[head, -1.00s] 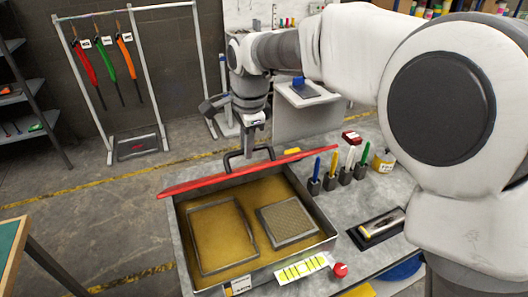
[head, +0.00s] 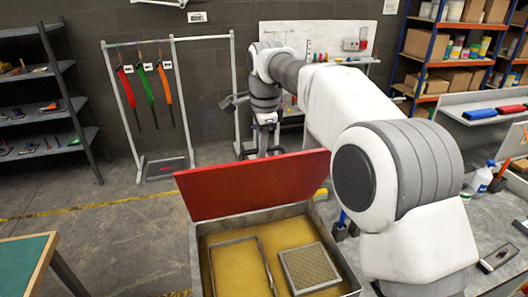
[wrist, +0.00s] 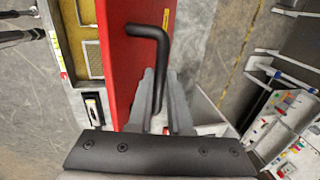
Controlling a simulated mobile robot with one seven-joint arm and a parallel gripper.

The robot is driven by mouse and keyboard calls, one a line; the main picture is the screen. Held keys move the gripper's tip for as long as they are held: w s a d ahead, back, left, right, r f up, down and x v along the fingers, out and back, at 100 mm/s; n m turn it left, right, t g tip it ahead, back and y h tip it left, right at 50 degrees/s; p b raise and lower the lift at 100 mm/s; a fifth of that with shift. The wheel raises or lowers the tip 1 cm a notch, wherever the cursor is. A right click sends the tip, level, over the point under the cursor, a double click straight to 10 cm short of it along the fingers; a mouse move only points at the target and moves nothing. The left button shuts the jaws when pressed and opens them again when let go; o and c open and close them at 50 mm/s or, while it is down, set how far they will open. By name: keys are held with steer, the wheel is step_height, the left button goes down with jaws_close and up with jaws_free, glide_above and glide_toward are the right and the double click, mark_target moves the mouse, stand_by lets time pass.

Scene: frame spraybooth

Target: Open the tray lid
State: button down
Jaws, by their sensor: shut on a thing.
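The tray (head: 352,277) is a grey metal box with a yellow inside, at the bottom centre of the head view. Its red lid (head: 255,186) stands raised and tilted along the tray's far side, its broad inner face towards the head camera. My gripper (head: 267,147) is behind the lid, at the black lid handle (head: 250,155), and the lid partly hides both. In the wrist view my gripper (wrist: 163,88) is shut on the black handle (wrist: 150,32), which stands off the red lid (wrist: 121,60). The fingers lie along the handle's bar.
A thin frame (head: 208,272) and a meshed panel (head: 308,267) lie inside the tray. Marker holders (head: 340,230) stand right of it, beside my arm. A rack with coloured hanging items (head: 106,90) stands behind on the left. A green-topped table (head: 22,262) is at lower left.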

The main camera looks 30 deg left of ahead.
steer(key=shift+w+a+f, duration=0.2)
steer(key=shift+f, duration=0.1)
steer(key=c, duration=1.3)
jaws_free()
steer(key=o, duration=0.5)
steer(key=shift+w+a+f, duration=0.1)
steer(key=shift+w+a, duration=0.05)
steer(key=shift+a, duration=0.05)
steer(key=shift+c, duration=0.2)
steer(key=shift+r, duration=0.25)
steer(key=shift+r, duration=0.1)
steer(key=v, duration=1.1)
steer(key=shift+r, duration=0.35)
steer(key=shift+d, duration=0.1)
